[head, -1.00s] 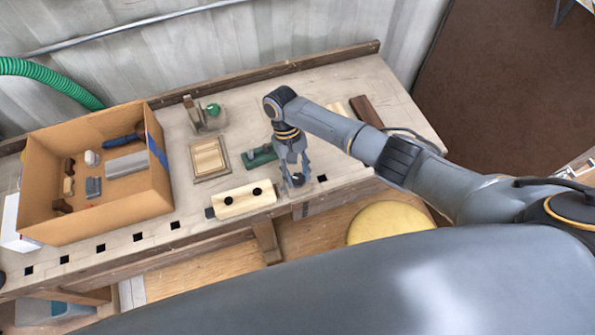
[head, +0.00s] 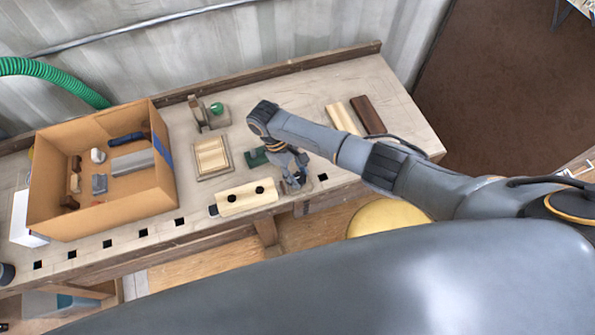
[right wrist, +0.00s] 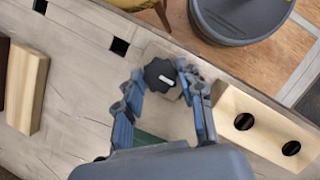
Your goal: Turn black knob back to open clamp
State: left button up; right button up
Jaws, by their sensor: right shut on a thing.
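The black knob (right wrist: 160,75) shows best in the right wrist view. It is lobed, with a white mark pointing right, and sits over a small pale block (right wrist: 158,54) at the bench edge. My right gripper (right wrist: 159,84) is shut on the knob, one finger on each side. In the head view my right gripper (head: 294,181) reaches down to the bench's front edge, and its fingers mostly hide the knob. The clamp's jaws cannot be made out. My left gripper is not in view.
A pale wooden block with two dark holes (head: 235,206) lies left of my gripper. A dark green object (head: 256,157) lies behind it. A cardboard box (head: 110,222) with several things stands at left. Two wooden strips (head: 343,118) (head: 369,115) lie at back right.

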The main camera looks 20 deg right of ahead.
dwell(0.4)
jog(key=o, duration=1.2)
jog(key=v, duration=1.2)
jog(key=shift+d, duration=0.1)
